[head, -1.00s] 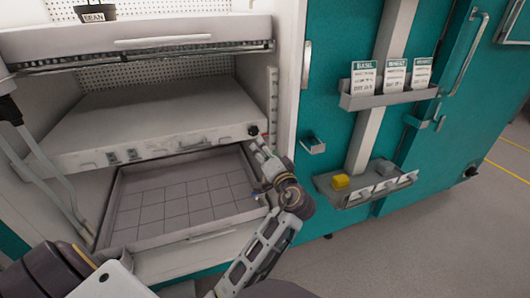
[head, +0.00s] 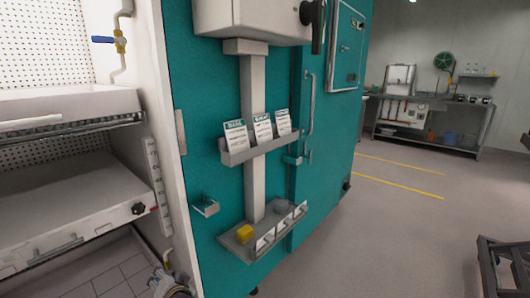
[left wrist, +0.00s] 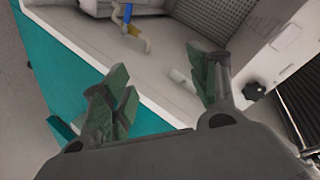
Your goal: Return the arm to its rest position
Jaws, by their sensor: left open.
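My left gripper (head: 163,280) shows at the bottom edge of the head view, beside the right wall of the open growth chamber. Most of its arm is cut off by the frame. In the left wrist view the gripper (left wrist: 160,88) has its two dark green fingers spread wide, with nothing between them. The chamber's pale interior and its teal outer side lie beyond the fingers. A black knob (left wrist: 253,91) shows right of the fingers; a black knob (head: 137,209) is also on the shelf front in the head view. My right gripper is in neither current view.
A teal cabinet side carries a card rack (head: 255,149) and a low tray (head: 230,243) with a yellow block (head: 244,233). A small bracket (head: 206,206) juts out nearby. Open grey floor (head: 370,240) lies to the right, with a dark cart (head: 500,265) at the far right edge.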

